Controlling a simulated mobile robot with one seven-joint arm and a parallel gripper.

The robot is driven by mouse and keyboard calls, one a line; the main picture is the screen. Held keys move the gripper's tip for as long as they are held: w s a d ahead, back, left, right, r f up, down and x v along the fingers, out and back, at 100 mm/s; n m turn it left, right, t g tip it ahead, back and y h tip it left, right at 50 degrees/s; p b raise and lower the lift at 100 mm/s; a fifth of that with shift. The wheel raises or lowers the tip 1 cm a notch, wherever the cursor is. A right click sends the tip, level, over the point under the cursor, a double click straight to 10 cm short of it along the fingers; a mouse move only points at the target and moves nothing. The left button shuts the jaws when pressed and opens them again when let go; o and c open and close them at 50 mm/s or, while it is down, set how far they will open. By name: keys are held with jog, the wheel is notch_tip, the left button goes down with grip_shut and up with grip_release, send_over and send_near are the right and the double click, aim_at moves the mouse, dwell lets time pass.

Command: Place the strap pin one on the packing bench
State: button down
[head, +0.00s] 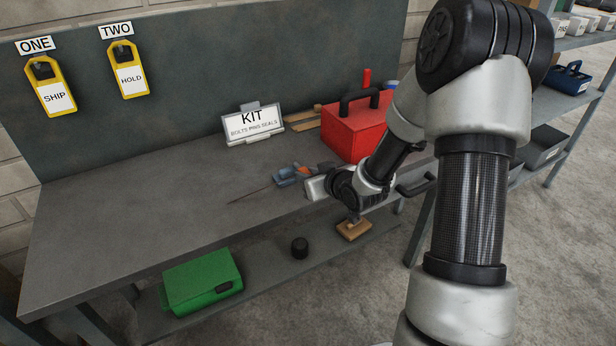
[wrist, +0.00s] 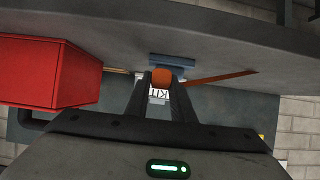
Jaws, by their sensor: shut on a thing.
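The packing bench (head: 120,225) has a dark grey top and spans the left and middle of the head view. My gripper (head: 299,178) is low over its right part, in front of the KIT sign. In the wrist view my gripper (wrist: 163,84) is shut on a small orange rounded piece (wrist: 162,76), apparently the strap pin; the fingers hide part of it. A blue-grey piece (wrist: 172,62) shows just beyond the fingertips. I cannot tell whether the pin touches the bench top.
A KIT sign (head: 252,124) and a red toolbox (head: 356,130) stand behind my gripper. A thin strip (head: 250,190) lies to its left. Yellow tags marked ONE (head: 50,86) and TWO (head: 130,75) hang on the back panel. A green case (head: 203,281) sits below. The bench's left top is clear.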

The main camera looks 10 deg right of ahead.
jog(key=shift+f, duration=0.15)
jog(key=c, duration=1.5)
grip_release()
jog(key=shift+c, duration=0.2)
